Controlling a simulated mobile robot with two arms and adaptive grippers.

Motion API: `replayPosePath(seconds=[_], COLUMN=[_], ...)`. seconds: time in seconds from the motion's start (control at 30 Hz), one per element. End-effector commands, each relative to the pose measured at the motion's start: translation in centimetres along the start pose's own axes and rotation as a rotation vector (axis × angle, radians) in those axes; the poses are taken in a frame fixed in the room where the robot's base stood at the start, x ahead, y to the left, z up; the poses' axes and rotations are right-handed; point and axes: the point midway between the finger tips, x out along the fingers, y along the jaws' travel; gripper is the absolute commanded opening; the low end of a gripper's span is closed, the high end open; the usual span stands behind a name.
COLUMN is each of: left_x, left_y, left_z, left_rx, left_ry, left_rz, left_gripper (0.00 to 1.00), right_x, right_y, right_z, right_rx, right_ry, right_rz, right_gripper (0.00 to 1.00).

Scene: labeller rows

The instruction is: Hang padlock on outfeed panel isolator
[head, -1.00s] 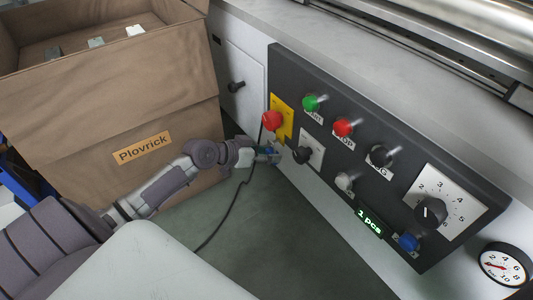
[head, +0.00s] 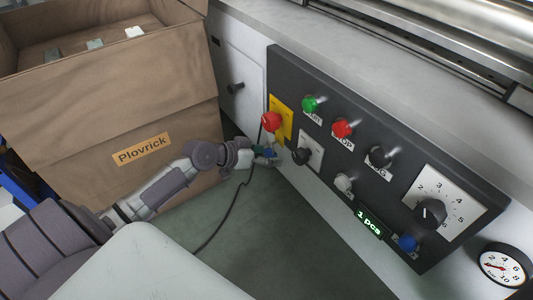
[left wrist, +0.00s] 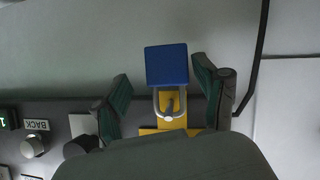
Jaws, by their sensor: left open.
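The blue padlock (left wrist: 167,65) shows in the left wrist view with its grey shackle over the yellow plate of the isolator (left wrist: 172,100). The shackle appears to loop around a small post there; whether it is locked I cannot tell. In the head view the padlock is a small blue patch (head: 268,152) below the isolator's red knob (head: 271,122). My left gripper (head: 272,158) is open in the left wrist view (left wrist: 162,80), with one finger on each side of the padlock and gaps visible. My right gripper is not in view.
The dark control panel (head: 330,85) carries several buttons and a dial (head: 430,212). A black cable (head: 233,205) runs down beside the gripper. A pressure gauge (head: 502,265) sits at lower right.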

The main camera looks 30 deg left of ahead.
Motion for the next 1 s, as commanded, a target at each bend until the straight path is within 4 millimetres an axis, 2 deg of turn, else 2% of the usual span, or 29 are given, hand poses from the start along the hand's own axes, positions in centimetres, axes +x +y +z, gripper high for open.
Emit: replayPosePath(seconds=[0.17,0.5,0.7,1.0], left_x=[-1.1,-8.0,-10.8,-12.0], left_y=[-0.1,0.0,0.0,0.0], left_z=[0.1,0.3,0.1,0.0], left_rx=[0.000,0.000,-0.001,0.000], left_ry=[-0.002,-0.005,-0.002,0.001], left_rz=[-0.001,-0.001,-0.001,0.000], left_gripper=[0.72,0.72,0.72,0.72], right_x=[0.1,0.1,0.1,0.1], right_y=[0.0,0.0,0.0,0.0], right_z=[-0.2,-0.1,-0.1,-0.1], right_rx=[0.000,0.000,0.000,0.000], right_ry=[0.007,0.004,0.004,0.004], right_rz=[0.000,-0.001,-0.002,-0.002], right_gripper=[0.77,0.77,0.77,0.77])
